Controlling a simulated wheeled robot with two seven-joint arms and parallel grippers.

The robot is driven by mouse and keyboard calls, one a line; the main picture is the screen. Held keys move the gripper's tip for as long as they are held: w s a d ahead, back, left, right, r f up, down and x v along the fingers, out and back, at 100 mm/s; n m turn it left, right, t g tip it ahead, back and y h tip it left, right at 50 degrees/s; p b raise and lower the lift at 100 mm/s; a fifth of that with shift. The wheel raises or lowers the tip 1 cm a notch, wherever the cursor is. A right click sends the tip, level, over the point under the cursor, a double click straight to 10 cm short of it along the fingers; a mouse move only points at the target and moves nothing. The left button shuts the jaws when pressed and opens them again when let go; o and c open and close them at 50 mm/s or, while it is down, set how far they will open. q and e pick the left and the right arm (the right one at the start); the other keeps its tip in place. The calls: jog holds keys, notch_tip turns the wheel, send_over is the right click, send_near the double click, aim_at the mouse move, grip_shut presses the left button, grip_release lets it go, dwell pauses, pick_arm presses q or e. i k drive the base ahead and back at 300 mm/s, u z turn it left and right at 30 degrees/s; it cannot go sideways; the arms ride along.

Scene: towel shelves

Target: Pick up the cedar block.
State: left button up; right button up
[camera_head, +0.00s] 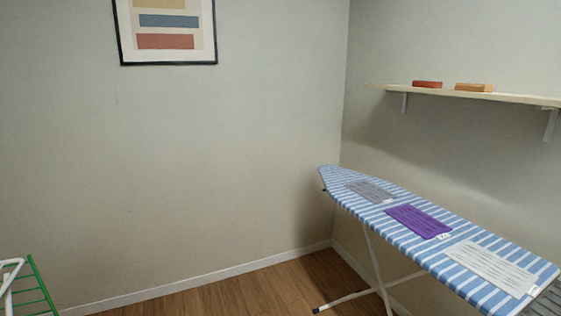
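Two small blocks lie on the wall shelf at the upper right. One is an orange-brown, wood-coloured block (474,87), which looks like the cedar block. The other is a reddish block (427,84) to its left, with a gap between them. Both are small in view, so I cannot be certain which is cedar. Neither of my grippers is in view, and nothing is touching the blocks.
The pale shelf (515,98) hangs on white brackets above a blue-striped ironing board (398,226). Grey, purple (418,221) and white cloths lie on the board. A green rack (38,285) stands at the lower left. Wooden floor (235,296) is clear between rack and board.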

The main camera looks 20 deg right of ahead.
aim_at(437, 85)
jog(key=z, duration=0.15)
jog(key=i, duration=1.95)
jog(key=z, duration=1.1)
jog(key=i, duration=1)
jog(key=z, duration=1)
